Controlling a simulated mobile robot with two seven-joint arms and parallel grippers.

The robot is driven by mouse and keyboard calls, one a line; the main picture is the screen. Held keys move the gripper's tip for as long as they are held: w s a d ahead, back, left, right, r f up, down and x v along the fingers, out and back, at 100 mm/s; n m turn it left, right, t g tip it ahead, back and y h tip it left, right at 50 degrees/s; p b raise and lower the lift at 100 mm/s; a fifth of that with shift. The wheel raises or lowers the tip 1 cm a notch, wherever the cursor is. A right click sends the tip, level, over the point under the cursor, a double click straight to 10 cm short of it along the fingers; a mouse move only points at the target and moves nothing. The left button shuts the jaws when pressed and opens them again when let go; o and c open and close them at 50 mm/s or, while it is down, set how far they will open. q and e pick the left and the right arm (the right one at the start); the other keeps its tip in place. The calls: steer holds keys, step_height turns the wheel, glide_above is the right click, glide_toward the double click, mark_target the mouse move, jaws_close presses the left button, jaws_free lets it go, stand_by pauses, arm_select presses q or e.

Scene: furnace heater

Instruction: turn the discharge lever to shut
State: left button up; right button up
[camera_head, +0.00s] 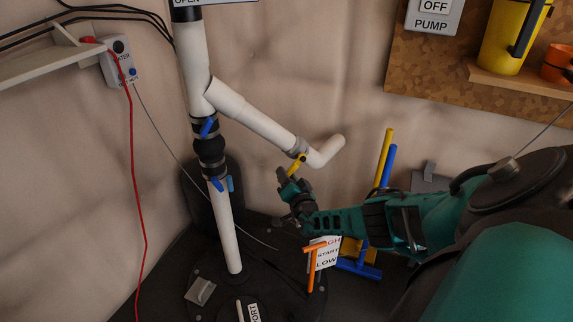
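A small yellow lever (297,164) sits on the clamp near the lower end of the slanted white branch pipe (250,115); I take it for the discharge lever. My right gripper (288,178) is just below and left of this lever, with its fingertips pointing up toward it. A small gap seems to lie between them, but I cannot tell if they touch. The fingers are small and dark, so their opening is unclear. My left gripper is not in view.
Blue levers (208,127) sit on the upright white pipe (226,235) to the left. An orange T-handle (314,250) and a HIGH/START/LOW sign (326,253) are below my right forearm. Yellow (385,155) and blue (388,168) rods stand behind it. A red cable (131,170) hangs at left.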

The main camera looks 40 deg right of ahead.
steer(key=shift+o, duration=0.8)
steer(key=shift+r, duration=0.1)
steer(key=p+v, duration=0.7)
steer(key=v, duration=0.6)
steer(key=shift+a, duration=0.1)
